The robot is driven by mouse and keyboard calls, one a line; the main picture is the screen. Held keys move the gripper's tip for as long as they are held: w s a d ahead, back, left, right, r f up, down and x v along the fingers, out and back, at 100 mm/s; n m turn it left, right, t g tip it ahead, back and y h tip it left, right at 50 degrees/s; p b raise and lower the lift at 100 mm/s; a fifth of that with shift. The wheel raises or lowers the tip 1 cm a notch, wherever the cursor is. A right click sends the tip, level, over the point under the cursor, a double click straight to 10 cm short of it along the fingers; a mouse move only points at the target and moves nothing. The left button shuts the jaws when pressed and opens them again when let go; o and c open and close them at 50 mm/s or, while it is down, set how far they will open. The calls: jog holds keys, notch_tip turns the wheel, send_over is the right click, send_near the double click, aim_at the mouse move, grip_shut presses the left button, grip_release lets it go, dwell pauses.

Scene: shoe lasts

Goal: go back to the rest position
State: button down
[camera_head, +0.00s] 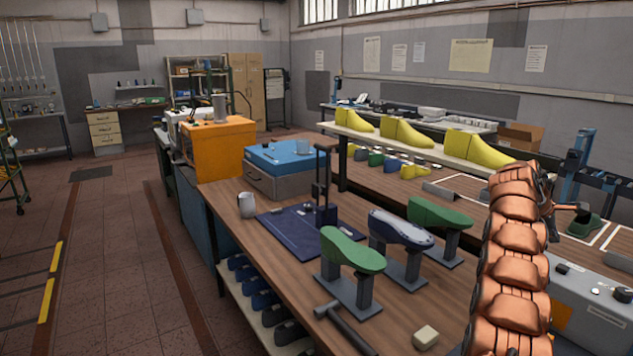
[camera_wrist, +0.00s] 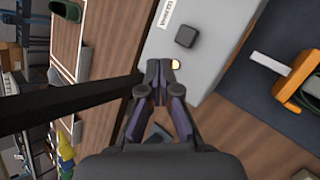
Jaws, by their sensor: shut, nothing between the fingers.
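My gripper (camera_wrist: 160,66) shows in the wrist view with its two fingers together and nothing between them. A green last (camera_head: 352,249), a dark blue and white last (camera_head: 400,228) and another green last (camera_head: 438,214) sit on grey stands on the wooden bench.
A hammer (camera_head: 345,330) and a pale block (camera_head: 425,337) lie near the bench's front. A blue mat (camera_head: 285,232) and a mug (camera_head: 246,205) are behind. Yellow lasts (camera_head: 475,145) stand on a raised shelf. An orange tool (camera_wrist: 295,82) lies beside the grey box. The left floor is open.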

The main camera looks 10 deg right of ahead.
jog(key=w+a+r+m+t+y, duration=0.1)
jog(key=w+a, duration=0.1)
jog(key=a, duration=0.8)
jog(key=w+a+r+y, duration=0.1)
jog(key=a+y, duration=0.1)
jog(key=a, duration=0.8)
jog(key=s+a+m+y, duration=0.1)
jog(key=s+a, duration=0.3)
jog(key=a, duration=0.6)
jog(key=s+a+m+y, duration=0.1)
jog(key=s+a, duration=0.2)
jog(key=a, duration=0.7)
jog(key=s+a+f+m+g+y, duration=0.1)
jog(key=s+a+f, duration=0.2)
jog(key=s+a, duration=0.4)
jog(key=s+a+f+m+g+y, duration=0.1)
jog(key=s+a+f+m, duration=0.1)
jog(key=s+a, duration=0.6)
jog(key=s+a+f+m+y, duration=0.1)
jog(key=s+a+f, duration=0.3)
jog(key=s, duration=1.4)
jog(key=a+m, duration=0.1)
jog(key=a, duration=0.2)
jog(key=shift+a+f+g, duration=0.15)
jog(key=shift+f+g, duration=0.25)
